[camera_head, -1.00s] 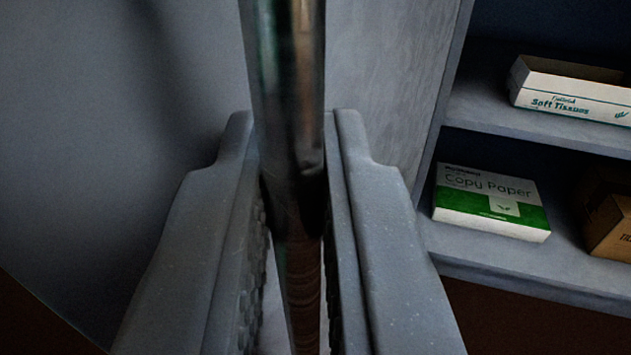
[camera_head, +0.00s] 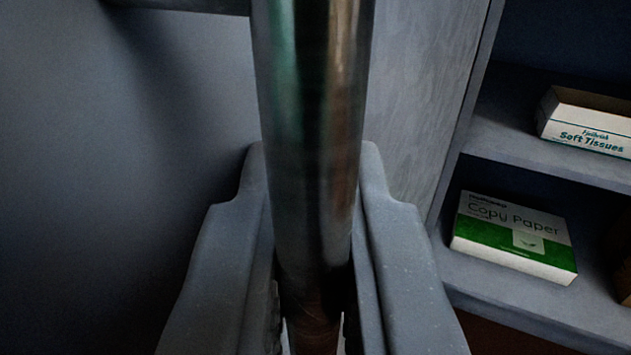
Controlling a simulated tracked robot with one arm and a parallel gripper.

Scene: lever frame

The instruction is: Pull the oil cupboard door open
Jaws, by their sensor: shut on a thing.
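A shiny metal bar handle (camera_head: 315,130) runs upright through the middle of the camera view. My gripper (camera_head: 312,165) has one finger on each side of the bar and is shut on it. The grey door face (camera_head: 190,120) fills the left of the picture behind the bar. A short horizontal stub (camera_head: 185,5) at the top left meets the bar. The place where the fingers touch the bar is partly hidden by the bar itself.
On the right are open grey shelves (camera_head: 540,155). A Soft Tissues box (camera_head: 590,125) sits on the upper shelf, and a green and white Copy Paper pack (camera_head: 513,235) on the lower. A brown box is cut off at the right edge.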

